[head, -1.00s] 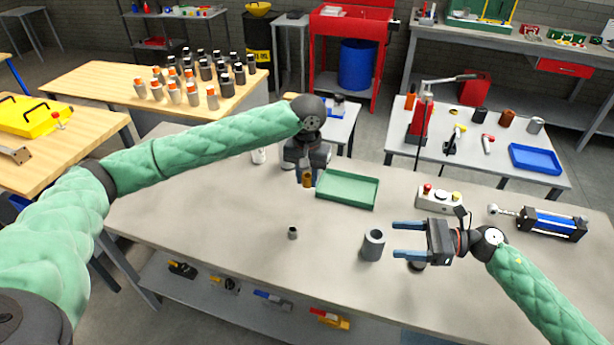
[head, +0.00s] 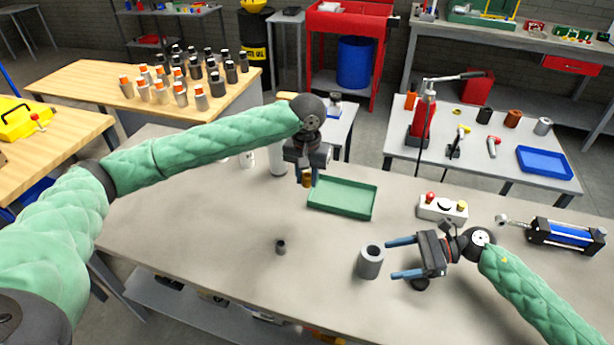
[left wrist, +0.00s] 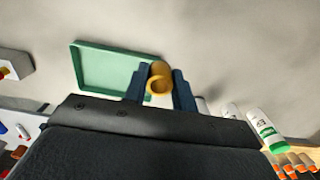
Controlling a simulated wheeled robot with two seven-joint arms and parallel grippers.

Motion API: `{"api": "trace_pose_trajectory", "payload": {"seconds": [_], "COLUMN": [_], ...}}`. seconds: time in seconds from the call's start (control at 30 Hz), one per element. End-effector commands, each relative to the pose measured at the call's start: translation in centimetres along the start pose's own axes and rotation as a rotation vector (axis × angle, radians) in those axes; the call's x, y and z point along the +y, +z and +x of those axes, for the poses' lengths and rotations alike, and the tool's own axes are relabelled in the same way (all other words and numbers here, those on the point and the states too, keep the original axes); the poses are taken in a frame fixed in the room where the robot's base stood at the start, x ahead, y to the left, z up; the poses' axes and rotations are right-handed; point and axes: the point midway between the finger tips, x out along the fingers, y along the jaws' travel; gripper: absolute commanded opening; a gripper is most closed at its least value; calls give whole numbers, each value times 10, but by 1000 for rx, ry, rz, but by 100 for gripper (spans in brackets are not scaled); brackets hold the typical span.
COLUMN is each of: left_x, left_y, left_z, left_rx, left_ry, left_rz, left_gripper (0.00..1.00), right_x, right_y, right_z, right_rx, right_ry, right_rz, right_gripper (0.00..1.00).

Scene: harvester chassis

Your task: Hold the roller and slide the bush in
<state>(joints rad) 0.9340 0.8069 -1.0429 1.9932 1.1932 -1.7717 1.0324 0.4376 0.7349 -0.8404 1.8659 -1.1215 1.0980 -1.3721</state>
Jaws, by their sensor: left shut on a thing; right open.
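The roller (head: 370,262) is a grey hollow cylinder standing upright on the grey table, open end up. My right gripper (head: 396,258) is open just to its right, fingers pointing left toward it; whether they overlap the roller's sides is hard to tell. The bush is a brass-coloured ring; it shows in the head view (head: 307,181) and in the left wrist view (left wrist: 159,78). My left gripper (head: 308,177) is shut on the bush, near the green tray's left edge; its fingers also show in the left wrist view (left wrist: 160,90).
A green tray (head: 342,211) lies at the back middle of the table. A small dark cylinder (head: 281,246) stands left of the roller. A button box (head: 442,208) and a blue cylinder unit (head: 565,236) are at the right.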

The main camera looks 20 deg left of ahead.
Motion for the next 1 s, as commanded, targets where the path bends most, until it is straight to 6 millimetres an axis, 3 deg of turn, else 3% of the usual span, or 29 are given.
{"api": "trace_pose_trajectory", "payload": {"seconds": [0.23, 0.3, 0.6, 1.0], "left_x": [0, 0, 0, 0], "left_y": [0, 0, 0, 0], "left_z": [-20, -6, 6, 8], "left_rx": [0, -1, 0, 0], "left_ry": [0, 0, 0, 0], "left_rz": [0, 0, 0, 0], "left_gripper": [2, 2, 2, 2], "right_x": [0, 0, 0, 0], "right_y": [3, -4, -2, 0], "right_z": [25, 34, 57, 62], "right_rx": [-1, 0, 0, 0], "right_ry": [1, 0, 0, -1], "right_rz": [0, -1, -3, 0], "right_gripper": [72, 72, 72, 72]}}
